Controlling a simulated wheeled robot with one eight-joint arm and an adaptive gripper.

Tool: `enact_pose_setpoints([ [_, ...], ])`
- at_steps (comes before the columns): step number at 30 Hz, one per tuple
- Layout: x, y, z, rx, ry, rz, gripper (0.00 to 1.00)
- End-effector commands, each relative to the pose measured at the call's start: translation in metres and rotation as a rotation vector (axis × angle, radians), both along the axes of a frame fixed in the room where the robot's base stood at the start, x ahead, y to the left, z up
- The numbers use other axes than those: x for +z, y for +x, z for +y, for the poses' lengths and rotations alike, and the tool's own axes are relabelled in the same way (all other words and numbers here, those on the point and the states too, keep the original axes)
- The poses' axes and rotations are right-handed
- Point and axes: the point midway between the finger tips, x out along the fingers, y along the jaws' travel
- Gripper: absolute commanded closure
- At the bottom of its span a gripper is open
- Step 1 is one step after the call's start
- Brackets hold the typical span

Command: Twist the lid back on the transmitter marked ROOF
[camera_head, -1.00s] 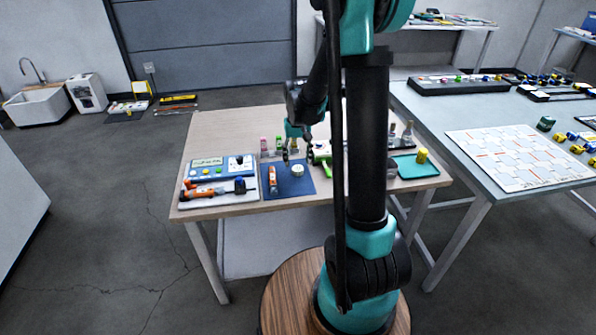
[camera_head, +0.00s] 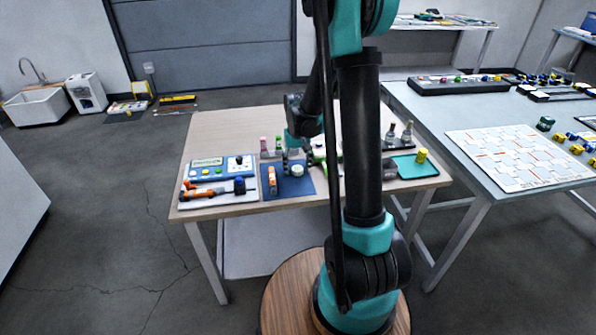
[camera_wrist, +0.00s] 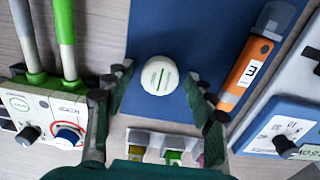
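A round white lid-like piece (camera_wrist: 160,75) with a dark green line across its top is on a blue mat (camera_wrist: 160,25). It also shows in the head view (camera_head: 297,170). Its small lettering is too small to read, and I cannot tell what is under it. My gripper (camera_wrist: 157,80) is open above it, with a finger on each side and visible gaps. An orange and grey cylinder (camera_wrist: 249,66) with a white label lies on the mat, right in the wrist view. I cannot make out the word ROOF on anything.
A white device with green-based rods (camera_wrist: 42,118) stands close by, left in the wrist view. Several small bottles (camera_wrist: 172,150) stand beside the mat. A blue-topped panel with a knob (camera_wrist: 275,135) is at the right. A teal tray (camera_head: 405,170) sits on the table's right side.

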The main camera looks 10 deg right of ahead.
Motion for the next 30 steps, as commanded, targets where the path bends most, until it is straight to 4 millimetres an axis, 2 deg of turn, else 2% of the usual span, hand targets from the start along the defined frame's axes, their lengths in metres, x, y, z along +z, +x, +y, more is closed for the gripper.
enact_pose_setpoints([
  [1, 0.000, 0.000, 0.000, 0.000, 0.000, 0.000, 0.51],
  [8, 0.000, 0.000, 0.000, 0.000, 0.000, 0.000, 0.79],
  [14, 0.003, 0.000, 0.000, 0.000, 0.000, 0.000, 0.79],
  [30, 0.032, 0.000, 0.000, 0.000, 0.000, 0.000, 0.79],
])
